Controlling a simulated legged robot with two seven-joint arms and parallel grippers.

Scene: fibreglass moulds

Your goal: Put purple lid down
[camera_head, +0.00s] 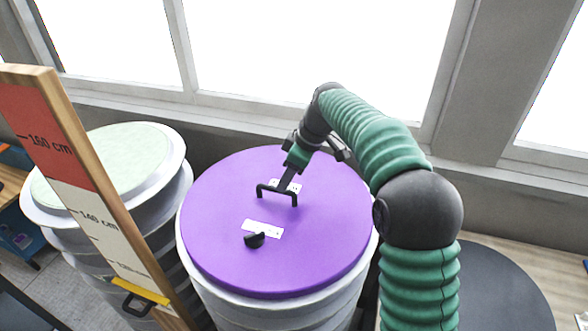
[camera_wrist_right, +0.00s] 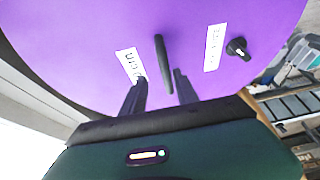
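The round purple lid (camera_head: 225,190) lies flat on top of a ribbed grey-white drum (camera_head: 290,312) in the middle of the head view. It has a black bar handle (camera_head: 277,193), white labels and a black knob (camera_head: 254,240). My right gripper (camera_head: 287,187) reaches down to the handle from behind. In the right wrist view my gripper (camera_wrist_right: 160,84) has its two fingers apart, one on each side of the handle (camera_wrist_right: 163,62), with gaps showing between. The purple lid (camera_wrist_right: 90,40) fills much of that view. My left gripper is not in view.
A second drum with a pale green top (camera_head: 110,160) stands at the left. A wooden height board (camera_head: 75,190) with a yellow-marked handle stands in front of it. A dark round top (camera_head: 500,290) is at the lower right. Windows and a wall close off the back.

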